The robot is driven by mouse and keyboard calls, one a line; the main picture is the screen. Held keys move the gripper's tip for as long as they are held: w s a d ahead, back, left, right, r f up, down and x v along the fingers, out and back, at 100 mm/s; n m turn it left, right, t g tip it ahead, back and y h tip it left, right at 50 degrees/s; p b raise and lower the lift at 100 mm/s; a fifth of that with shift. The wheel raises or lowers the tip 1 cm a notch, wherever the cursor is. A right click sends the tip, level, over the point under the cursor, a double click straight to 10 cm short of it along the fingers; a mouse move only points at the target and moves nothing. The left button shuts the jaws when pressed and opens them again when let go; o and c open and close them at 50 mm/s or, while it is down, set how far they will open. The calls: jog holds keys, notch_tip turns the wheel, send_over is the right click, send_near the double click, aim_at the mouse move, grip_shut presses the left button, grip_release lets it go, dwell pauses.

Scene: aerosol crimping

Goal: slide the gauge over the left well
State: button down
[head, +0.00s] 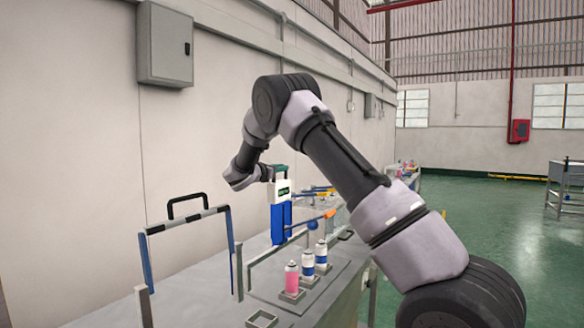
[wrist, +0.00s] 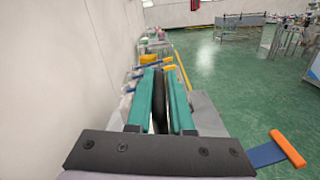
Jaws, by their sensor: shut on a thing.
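A white and blue upright device with a small dark display (head: 282,208), which I take to be the gauge, stands on the bench beyond the cans. My gripper (head: 280,171) is at its top, pointing away along the bench. In the wrist view my gripper (wrist: 164,76) has its green fingers closed on a narrow dark bar (wrist: 160,105), seemingly the gauge's handle. The gauge's lower part is hidden there. A blue lever with an orange end (head: 328,214) sticks out to the right. I cannot tell which spot is the left well.
Several spray cans (head: 292,278) stand in square holders at the bench's front; an empty square holder (head: 262,319) is nearest. A tall frame with a black handle (head: 187,208) stands at left. The wall (head: 90,150) runs close along the left. The green floor (head: 480,220) is open at right.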

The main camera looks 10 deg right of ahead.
jog(key=v, duration=0.6)
jog(key=shift+a+r, duration=0.1)
jog(key=shift+a, duration=0.05)
jog(key=c, duration=0.8)
grip_release()
jog(key=shift+c, duration=0.2)
notch_tip(320, 180, up, 10)
